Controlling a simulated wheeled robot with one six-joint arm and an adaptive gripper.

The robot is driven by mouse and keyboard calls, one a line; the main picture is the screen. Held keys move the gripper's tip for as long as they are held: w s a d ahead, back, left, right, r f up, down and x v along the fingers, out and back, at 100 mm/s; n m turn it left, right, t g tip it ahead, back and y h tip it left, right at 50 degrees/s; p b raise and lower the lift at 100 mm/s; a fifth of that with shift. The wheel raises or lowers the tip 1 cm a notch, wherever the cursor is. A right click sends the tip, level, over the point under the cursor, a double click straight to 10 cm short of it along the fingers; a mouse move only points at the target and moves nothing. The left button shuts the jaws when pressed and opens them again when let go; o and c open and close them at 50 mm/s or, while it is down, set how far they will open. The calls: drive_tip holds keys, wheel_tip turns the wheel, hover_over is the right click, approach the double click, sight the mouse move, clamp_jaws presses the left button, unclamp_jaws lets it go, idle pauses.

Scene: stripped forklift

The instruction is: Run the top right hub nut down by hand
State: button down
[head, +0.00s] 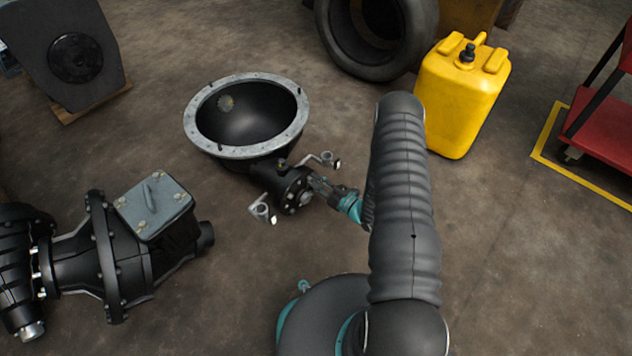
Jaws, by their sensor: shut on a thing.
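The black hub (292,188) sits at the front of a dark bowl-shaped housing in the middle of the head view, its round face turned right and toward me. Small pale nuts or studs show on its face, too small to tell apart. My gripper (315,183) reaches in from the right, with its fingers at the upper right of the hub face. It is shut on the top right hub nut, which the fingers hide. How far the nut sits on its stud cannot be seen.
The housing's grey flange ring (203,143) rises behind the hub. Bracket arms with rings (262,210) stick out on both sides of it. A black gearbox (120,250) lies left, a yellow canister (462,95) stands right, and a tyre (345,50) lies behind. Floor between is clear.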

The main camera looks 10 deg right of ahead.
drive_tip(key=shift+s+m, duration=0.1)
drive_tip(key=shift+m, duration=0.5)
drive_tip(key=c, duration=1.1)
unclamp_jaws()
drive_tip(key=v, duration=1.2)
